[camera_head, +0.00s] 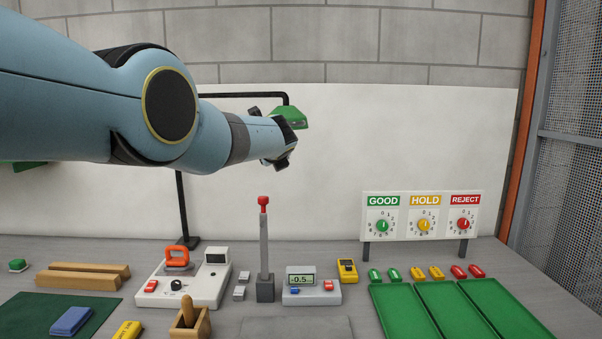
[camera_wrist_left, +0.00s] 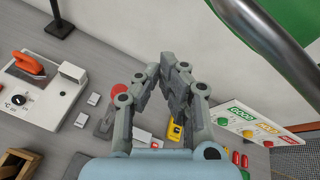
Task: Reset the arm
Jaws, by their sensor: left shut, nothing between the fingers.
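My left arm comes in from the left, high above the bench in the head view. Its gripper (camera_head: 285,143) is seen from the side, in front of a green lamp head (camera_head: 294,116), with its fingertips hard to make out. In the left wrist view the gripper (camera_wrist_left: 172,68) is shut, its fingertips meeting with nothing between them. It is in the air, apart from the bench items below. My right gripper is in neither view.
A GOOD/HOLD/REJECT dial board (camera_head: 400,233) stands behind green trays (camera_head: 400,311). The lamp's black arm (camera_head: 240,95) runs close to my gripper.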

